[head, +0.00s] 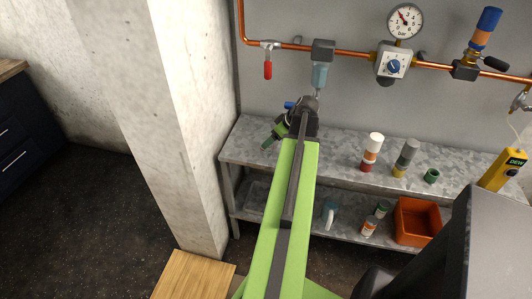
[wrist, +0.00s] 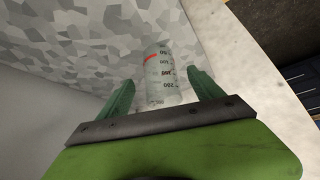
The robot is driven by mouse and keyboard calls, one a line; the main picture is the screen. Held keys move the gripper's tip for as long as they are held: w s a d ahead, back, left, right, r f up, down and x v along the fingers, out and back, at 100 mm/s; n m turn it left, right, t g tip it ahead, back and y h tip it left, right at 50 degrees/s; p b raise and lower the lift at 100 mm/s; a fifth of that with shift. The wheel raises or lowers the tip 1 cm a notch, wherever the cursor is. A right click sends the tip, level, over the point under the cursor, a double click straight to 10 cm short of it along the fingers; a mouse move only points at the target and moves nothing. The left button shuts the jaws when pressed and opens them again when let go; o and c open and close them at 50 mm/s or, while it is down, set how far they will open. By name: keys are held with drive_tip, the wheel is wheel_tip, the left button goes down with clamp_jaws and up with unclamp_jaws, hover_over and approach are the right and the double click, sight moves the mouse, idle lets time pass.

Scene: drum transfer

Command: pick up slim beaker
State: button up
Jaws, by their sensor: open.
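The slim beaker (wrist: 160,75) is a clear, narrow vessel with printed volume marks and a short red line. It shows in the wrist view between the two green fingers of my gripper (wrist: 158,92). The fingers are apart, with a gap on each side of the beaker. In the head view my gripper (head: 272,135) is at the left end of the grey bench top (head: 335,142). The beaker cannot be made out there, where my arm and gripper cover that area.
A concrete pillar (head: 150,110) stands close left of the bench. Several small containers, including a white and red one (head: 372,150) and a green ring (head: 432,176), stand right on the bench. An orange bin (head: 418,222) sits on the lower shelf. Copper pipe (head: 350,53) runs above.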

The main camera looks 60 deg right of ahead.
drive_tip(key=shift+w+f, duration=0.4)
drive_tip(key=shift+f, duration=0.15)
drive_tip(key=b+x, duration=0.4)
drive_tip(key=x, duration=0.1)
drive_tip(key=shift+s+f+b, duration=0.1)
drive_tip(key=shift+s+b, duration=0.1)
drive_tip(key=shift+b, duration=0.15)
drive_tip(key=shift+w+f, duration=0.15)
drive_tip(key=shift+w, duration=0.1)
drive_tip(key=c, duration=1.4)
